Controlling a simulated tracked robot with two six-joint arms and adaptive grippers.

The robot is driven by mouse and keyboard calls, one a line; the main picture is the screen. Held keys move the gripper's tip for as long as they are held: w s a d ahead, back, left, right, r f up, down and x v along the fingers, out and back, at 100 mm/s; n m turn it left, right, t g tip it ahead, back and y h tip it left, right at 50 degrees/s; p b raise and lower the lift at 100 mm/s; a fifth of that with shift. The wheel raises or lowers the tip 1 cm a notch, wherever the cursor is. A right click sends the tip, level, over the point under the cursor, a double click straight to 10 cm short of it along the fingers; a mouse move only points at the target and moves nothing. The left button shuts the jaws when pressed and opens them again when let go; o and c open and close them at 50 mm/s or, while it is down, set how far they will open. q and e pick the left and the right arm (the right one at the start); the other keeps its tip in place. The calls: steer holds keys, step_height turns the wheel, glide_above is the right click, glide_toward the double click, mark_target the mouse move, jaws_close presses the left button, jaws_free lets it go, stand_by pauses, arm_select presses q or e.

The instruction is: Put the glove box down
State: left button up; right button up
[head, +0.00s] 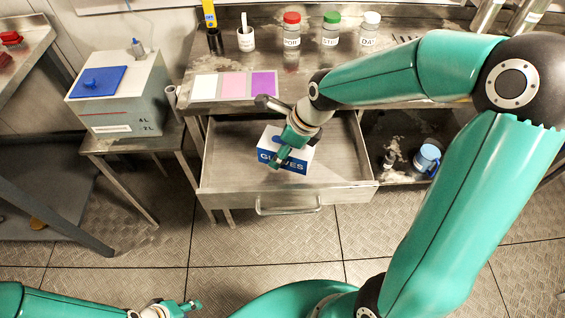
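The glove box (296,163) is a small white and blue box with "GLOVES" on its front. It is seen over the open drawer (232,178) in the bench. My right gripper (283,150) is on the box from above, with one finger across its front face; the other finger is mostly hidden. It appears shut on the box. Whether the box's underside touches the drawer floor cannot be told. My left gripper (180,308) is at the bottom edge, low and away from the bench; its opening is unclear.
The drawer around the box looks empty. On the bench top stand bottles with red (292,20), green (331,18) and white caps, and coloured cards (233,86). A grey tank (120,105) sits on a side stand at left. A blue mug (427,157) is on the shelf at right.

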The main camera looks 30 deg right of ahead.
mark_target(282, 170)
step_height(282, 170, down, 6)
steer(key=shift+f+b, duration=0.1)
steer(key=shift+b, duration=0.2)
steer(key=o, duration=1.3)
steer(key=p+v, duration=0.1)
steer(key=v, duration=1.1)
steer(key=shift+s, duration=0.1)
